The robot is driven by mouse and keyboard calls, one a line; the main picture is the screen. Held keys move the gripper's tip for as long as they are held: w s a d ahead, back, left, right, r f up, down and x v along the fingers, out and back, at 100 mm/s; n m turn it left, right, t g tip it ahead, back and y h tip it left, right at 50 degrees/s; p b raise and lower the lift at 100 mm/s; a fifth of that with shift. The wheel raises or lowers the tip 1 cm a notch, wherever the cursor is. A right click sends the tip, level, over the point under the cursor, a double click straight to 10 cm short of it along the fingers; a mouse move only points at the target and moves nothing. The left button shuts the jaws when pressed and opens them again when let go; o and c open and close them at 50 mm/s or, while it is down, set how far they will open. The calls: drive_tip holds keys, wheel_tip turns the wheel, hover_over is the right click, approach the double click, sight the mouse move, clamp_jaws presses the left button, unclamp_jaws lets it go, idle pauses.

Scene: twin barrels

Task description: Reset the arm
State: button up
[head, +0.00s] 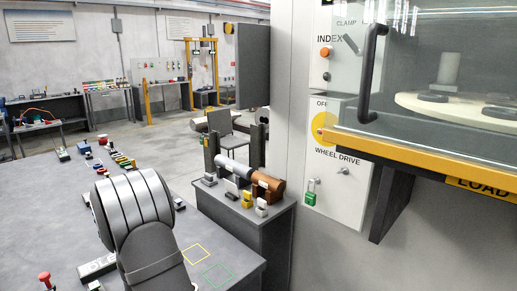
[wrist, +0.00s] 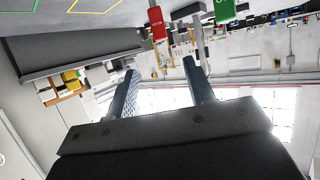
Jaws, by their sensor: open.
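My gripper (wrist: 159,62) shows in the wrist view with its two dark fingers standing well apart. Nothing is between the fingers. The wrist view is upside down, with the room's windows and ceiling low in the picture. In the head view, my grey ribbed arm (head: 135,209) stands over the grey table at the lower left. My gripper's fingers cannot be made out in the head view.
The grey table (head: 228,250) carries yellow and green outlined squares. A side stand (head: 262,226) holds a grey and copper cylinder (head: 268,187) and small padlocks. A cabinet (head: 335,165) with a yellow-edged window is at the right. Red (wrist: 157,22) and green (wrist: 225,10) tags show in the wrist view.

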drive_tip(key=x, duration=1.5)
drive_tip(key=r, duration=0.5)
drive_tip(key=shift+w+a+r, duration=0.15)
drive_tip(key=shift+w+r, duration=0.2)
drive_tip(key=shift+r, duration=0.8)
